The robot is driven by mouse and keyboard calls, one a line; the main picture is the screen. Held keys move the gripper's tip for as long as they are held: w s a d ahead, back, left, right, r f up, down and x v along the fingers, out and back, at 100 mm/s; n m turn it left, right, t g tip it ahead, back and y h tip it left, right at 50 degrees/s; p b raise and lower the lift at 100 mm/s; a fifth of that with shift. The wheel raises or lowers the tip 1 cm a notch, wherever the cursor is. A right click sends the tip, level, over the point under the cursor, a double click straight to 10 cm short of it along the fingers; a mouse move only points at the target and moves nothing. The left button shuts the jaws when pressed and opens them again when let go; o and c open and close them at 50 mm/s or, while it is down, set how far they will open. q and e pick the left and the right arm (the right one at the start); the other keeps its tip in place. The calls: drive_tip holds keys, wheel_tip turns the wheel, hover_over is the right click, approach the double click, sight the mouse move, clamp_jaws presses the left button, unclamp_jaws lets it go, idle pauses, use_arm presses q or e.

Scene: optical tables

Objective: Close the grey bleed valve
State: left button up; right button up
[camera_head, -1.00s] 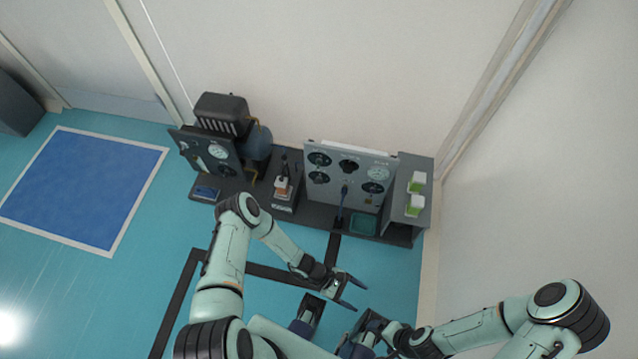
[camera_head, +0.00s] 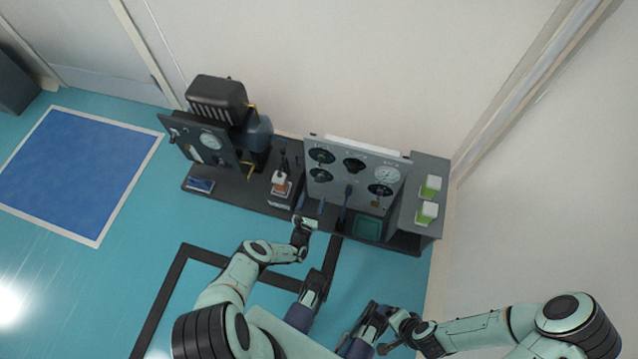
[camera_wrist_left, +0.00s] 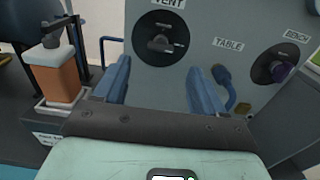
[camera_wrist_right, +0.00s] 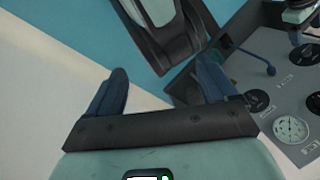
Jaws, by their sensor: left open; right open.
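A grey panel (camera_head: 334,188) carries several dark round knobs and a gauge. In the left wrist view a dark knob with a grey handle (camera_wrist_left: 160,40) sits under the label VENT. No bleed label is legible, so I cannot tell for sure which valve is the bleed valve. My left gripper (camera_head: 309,209) is open and empty, facing the panel's lower left. In its wrist view (camera_wrist_left: 160,78) the VENT knob stands ahead, between and beyond the fingertips, apparently untouched. My right gripper (camera_wrist_right: 162,78) is open and empty, low and away from the panel.
A blue lever (camera_wrist_left: 223,85) sits by the TABLE label, with a purple-handled knob (camera_wrist_left: 283,71) under BENCH. A teal tray (camera_head: 368,228) and green-white boxes (camera_head: 428,213) are to the right.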

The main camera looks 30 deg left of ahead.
sight(319, 182)
use_arm(q)
drive_tip(key=b+x, duration=0.3)
drive_tip(key=x, duration=0.5)
drive_tip(key=shift+w, duration=0.1)
use_arm(e)
drive_tip(key=w+d+f+t, duration=0.1)
drive_tip(key=w+d+f, duration=0.1)
drive_tip(key=w, duration=0.3)
drive_tip(key=shift+d+f+t+h, duration=0.2)
drive_tip(key=shift+f+t+h, duration=0.15)
drive_tip(key=shift+f, duration=0.45)
use_arm(q)
drive_tip(key=c, duration=1.1)
